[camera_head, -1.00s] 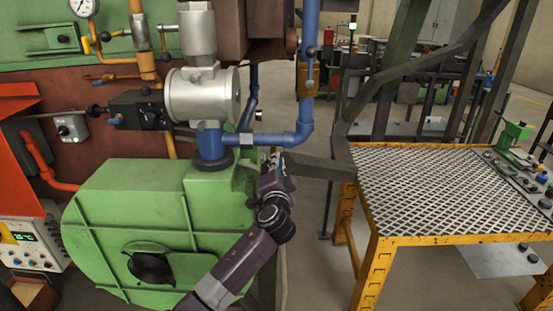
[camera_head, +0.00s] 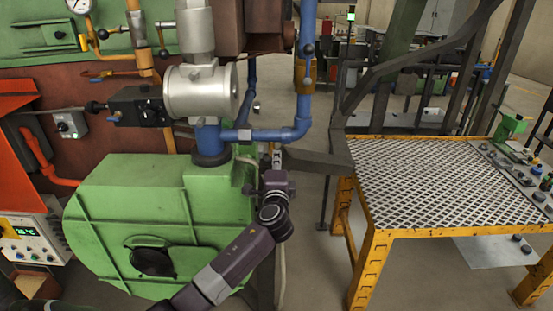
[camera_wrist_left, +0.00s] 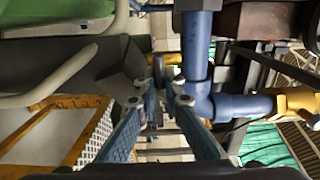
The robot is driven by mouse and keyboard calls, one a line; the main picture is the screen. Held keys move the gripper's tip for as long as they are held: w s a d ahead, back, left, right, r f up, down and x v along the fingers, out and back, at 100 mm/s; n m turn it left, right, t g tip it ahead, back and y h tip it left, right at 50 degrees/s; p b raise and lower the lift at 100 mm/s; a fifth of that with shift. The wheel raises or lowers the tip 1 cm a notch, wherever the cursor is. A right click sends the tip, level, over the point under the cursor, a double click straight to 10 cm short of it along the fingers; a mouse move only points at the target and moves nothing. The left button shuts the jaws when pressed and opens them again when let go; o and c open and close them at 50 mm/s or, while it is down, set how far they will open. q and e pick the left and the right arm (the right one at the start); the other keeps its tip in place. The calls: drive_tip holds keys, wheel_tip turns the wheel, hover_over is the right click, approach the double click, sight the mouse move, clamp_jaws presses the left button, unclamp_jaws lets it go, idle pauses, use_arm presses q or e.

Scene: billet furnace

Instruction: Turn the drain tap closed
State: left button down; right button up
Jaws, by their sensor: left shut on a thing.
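My left gripper (camera_head: 277,158) reaches up beside the green blower housing, just below the horizontal blue pipe (camera_head: 275,135). In the left wrist view its two blue fingers (camera_wrist_left: 158,101) close in on a small dark upright piece (camera_wrist_left: 158,72), which looks like the handle of the drain tap. The gripper is shut on it. In the head view the tap is mostly hidden by the gripper, and how far it is turned cannot be told. My right gripper is in neither view.
The green blower housing (camera_head: 130,215) stands left of my arm. A dark beam (camera_head: 315,164) lies just right of the gripper. A yellow-framed mesh table (camera_head: 440,185) stands to the right. A vertical blue pipe (camera_head: 304,105) rises behind.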

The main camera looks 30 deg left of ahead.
use_arm(q)
drive_tip(key=shift+f, duration=0.1)
drive_tip(key=c, duration=2)
unclamp_jaws()
drive_tip(key=shift+c, duration=0.2)
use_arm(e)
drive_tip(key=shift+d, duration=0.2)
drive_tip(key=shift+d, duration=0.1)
use_arm(q)
drive_tip(key=v, duration=1.2)
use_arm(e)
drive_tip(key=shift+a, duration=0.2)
